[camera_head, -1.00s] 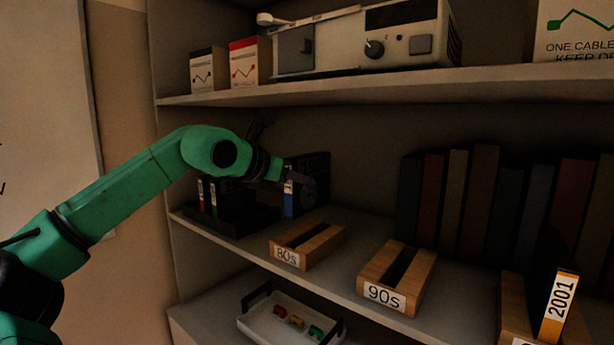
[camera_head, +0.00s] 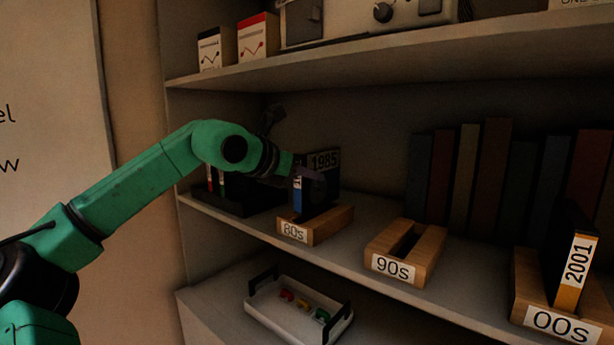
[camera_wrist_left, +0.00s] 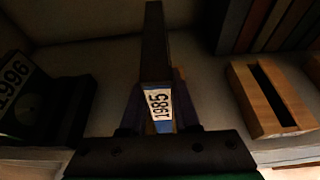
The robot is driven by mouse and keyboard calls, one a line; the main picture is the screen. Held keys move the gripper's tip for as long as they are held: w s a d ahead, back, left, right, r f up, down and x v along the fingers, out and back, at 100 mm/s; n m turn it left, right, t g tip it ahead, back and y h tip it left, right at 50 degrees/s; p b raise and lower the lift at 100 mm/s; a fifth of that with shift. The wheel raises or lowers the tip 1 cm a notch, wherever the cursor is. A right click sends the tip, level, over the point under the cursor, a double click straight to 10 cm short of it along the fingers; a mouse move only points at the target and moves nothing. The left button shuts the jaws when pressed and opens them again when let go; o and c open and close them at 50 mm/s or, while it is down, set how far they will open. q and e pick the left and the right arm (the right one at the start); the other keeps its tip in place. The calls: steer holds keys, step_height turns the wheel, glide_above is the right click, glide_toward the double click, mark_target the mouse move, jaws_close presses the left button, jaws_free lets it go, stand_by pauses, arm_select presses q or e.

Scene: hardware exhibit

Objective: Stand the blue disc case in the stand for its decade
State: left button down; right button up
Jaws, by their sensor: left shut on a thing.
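The blue disc case (camera_head: 331,184), marked 1985, is upright at the 80s stand (camera_head: 322,231) on the middle shelf. Its lower edge meets the stand's top in the picture; I cannot tell how deep it sits in the slot. My left gripper (camera_head: 308,182) is shut on the case from the front left. In the left wrist view the case (camera_wrist_left: 155,55) stands between the fingers of the gripper (camera_wrist_left: 159,112), its 1985 spine towards me. The wooden 90s stand (camera_head: 428,256) is empty. My right gripper is out of view.
A dark rack (camera_head: 245,208) with other cases is left of the 80s stand. The 00s stand (camera_head: 530,300) holds a 2001 case (camera_head: 577,262). Books (camera_head: 468,170) line the back. The upper shelf (camera_head: 400,62) overhangs. A white tray (camera_head: 280,322) sits below.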

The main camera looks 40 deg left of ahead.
arm_select(q)
steer(key=shift+a, duration=0.1)
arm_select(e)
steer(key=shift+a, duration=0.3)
arm_select(q)
steer(key=shift+f, duration=0.15)
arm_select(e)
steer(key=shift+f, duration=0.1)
arm_select(q)
steer(key=shift+f+b, duration=0.25)
steer(key=shift+b, duration=0.1)
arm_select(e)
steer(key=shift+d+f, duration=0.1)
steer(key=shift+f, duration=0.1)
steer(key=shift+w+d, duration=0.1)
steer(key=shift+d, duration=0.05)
arm_select(q)
steer(key=shift+f, duration=0.15)
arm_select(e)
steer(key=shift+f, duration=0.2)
